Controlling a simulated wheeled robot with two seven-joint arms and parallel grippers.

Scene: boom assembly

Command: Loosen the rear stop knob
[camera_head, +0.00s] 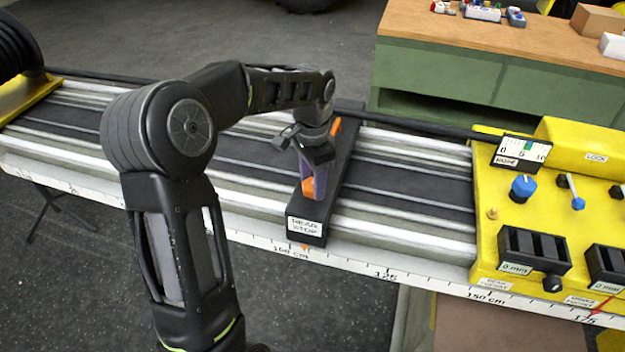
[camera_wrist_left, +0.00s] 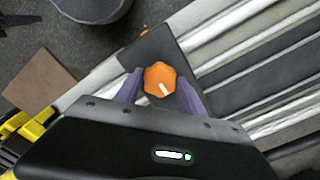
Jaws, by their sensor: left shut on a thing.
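The rear stop (camera_head: 338,190) is a black block lying across the rail, with a white "REAR STOP" label on its front end. Its orange knob (camera_wrist_left: 159,79) has a white mark that points to the lower right in the left wrist view. In the head view only a bit of the knob (camera_head: 308,187) shows beside the fingers. My left gripper (camera_head: 317,190) comes down on the knob from above. Its purple fingers (camera_wrist_left: 160,88) stand on both sides of the knob and are shut on it. My right gripper is in neither view.
The rail (camera_head: 400,190) carries a centimetre scale along its front edge. A yellow machine (camera_head: 545,205) with a blue knob, switches and gauges stands at the right end. A green workbench (camera_head: 490,70) with small items is behind.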

